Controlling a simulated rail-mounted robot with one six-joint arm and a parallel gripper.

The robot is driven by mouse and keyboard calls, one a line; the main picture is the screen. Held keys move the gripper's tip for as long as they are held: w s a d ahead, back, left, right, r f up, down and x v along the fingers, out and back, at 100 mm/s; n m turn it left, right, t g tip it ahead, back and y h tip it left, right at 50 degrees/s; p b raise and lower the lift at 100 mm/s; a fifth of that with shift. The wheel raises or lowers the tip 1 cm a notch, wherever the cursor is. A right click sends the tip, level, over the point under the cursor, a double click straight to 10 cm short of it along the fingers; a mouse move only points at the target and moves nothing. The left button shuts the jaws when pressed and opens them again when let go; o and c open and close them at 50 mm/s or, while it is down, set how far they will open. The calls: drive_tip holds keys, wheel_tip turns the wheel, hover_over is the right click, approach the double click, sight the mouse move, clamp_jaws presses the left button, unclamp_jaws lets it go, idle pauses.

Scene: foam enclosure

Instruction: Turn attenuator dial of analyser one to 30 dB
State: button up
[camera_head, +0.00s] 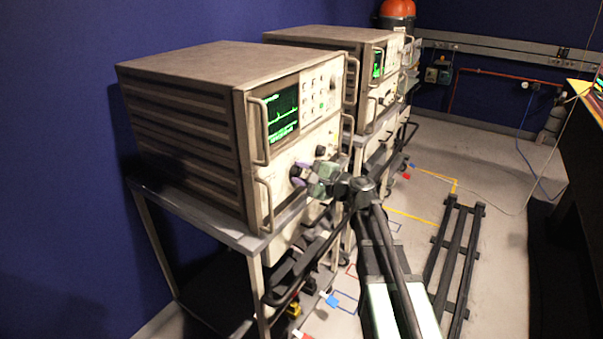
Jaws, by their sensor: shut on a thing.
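The nearer analyser (185,115) is a large beige box on a metal cart. Its green-trace screen (283,113) is lit, with small buttons to the right of it. A dark dial with a purple part (299,173) sits on the lower front panel. My gripper (312,177) is at this dial and shut on it. The gripper hides part of the dial, and its scale is too small to read. A smaller dark knob (320,151) is just above the gripper. I cannot tell from the picture which analyser is number one.
A second analyser (330,42) stands behind on its own cart. The front handles (265,205) stick out near my gripper. Cables hang under the cart top (160,200). A black rail (455,255) lies on the floor at right, with some clear floor around it.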

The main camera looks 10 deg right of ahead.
drive_tip(key=shift+m, duration=0.6)
drive_tip(key=o, duration=0.9)
drive_tip(key=shift+s, duration=0.1)
drive_tip(key=v, duration=1)
drive_tip(key=shift+s+d, duration=0.2)
drive_tip(key=shift+d, duration=0.05)
